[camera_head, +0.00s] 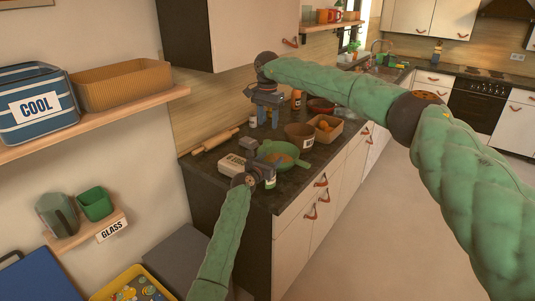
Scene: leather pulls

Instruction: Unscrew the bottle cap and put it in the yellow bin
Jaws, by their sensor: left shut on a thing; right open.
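A small bottle (270,182) with a pale label and green at its lower part is at the near end of the dark counter. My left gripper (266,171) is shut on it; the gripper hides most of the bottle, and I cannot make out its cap. My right gripper (266,115) is open, farther back over the counter, with its fingers pointing down, apart from that bottle. The yellow bin (122,281) stands low at the bottom left, with several small coloured pieces in it.
A green colander (293,153), an egg carton (232,163), a brown bowl (299,132) and a small white container (253,121) crowd the counter (262,198). A rolling pin (215,140) lies at the back. Wall shelves stand at left; the floor at right is clear.

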